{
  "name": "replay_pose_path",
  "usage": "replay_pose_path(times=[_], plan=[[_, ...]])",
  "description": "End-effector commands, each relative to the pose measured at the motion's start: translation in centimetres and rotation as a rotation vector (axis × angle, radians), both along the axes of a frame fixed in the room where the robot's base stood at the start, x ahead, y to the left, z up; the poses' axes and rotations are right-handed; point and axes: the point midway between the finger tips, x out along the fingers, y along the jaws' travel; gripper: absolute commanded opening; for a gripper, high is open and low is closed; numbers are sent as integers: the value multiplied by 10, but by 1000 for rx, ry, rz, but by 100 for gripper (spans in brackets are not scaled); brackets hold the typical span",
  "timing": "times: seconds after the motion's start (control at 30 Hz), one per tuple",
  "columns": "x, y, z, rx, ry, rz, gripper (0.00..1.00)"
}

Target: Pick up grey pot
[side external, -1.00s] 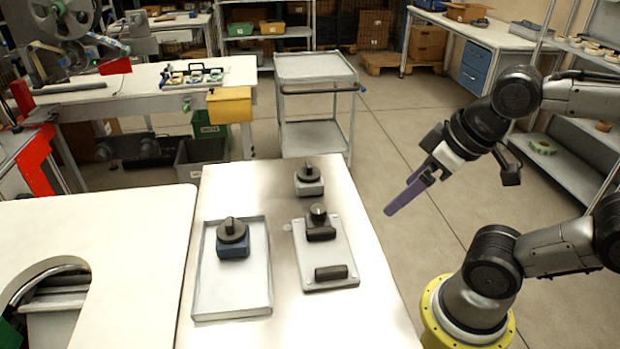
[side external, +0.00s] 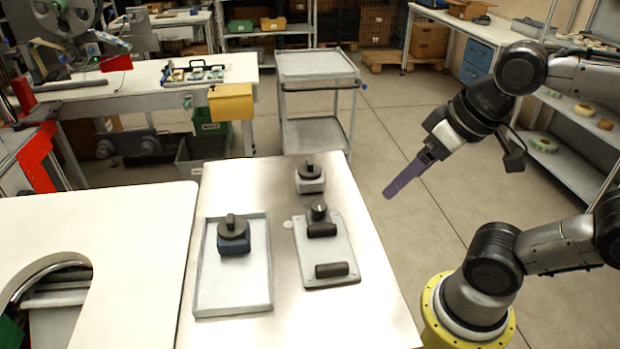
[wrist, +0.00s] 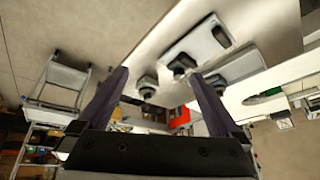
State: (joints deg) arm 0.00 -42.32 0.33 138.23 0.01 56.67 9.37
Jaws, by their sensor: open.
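The grey pot (side external: 310,181) is a small grey block with a round black knobbed top. It stands upright near the back edge of the pale table (side external: 360,311). It also shows in the wrist view (wrist: 148,89), between the fingers in the picture, but some way beyond them. My gripper (side external: 388,195) has purple fingers and hangs in the air to the right of the table, away from the pot. In the wrist view its two fingers (wrist: 158,73) are spread apart with nothing between them.
A shallow grey tray (side external: 259,286) at the left holds a blue pot (side external: 234,244) with a black knob. A grey plate (side external: 318,255) with a black knob (side external: 319,211) and black bars lies in front of the grey pot. A cart (side external: 316,66) stands behind the table.

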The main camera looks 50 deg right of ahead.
Motion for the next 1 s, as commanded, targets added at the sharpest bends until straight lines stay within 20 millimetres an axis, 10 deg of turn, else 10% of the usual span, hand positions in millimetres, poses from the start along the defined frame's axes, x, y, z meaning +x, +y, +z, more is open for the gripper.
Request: replay_pose_path(times=[0.43, 0.7, 1.0], plan=[[131, -18, 72, 147, 229, -437, 100], [218, -42, 42, 157, 376, -585, 100], [241, -53, -1, 146, 461, -610, 100]])
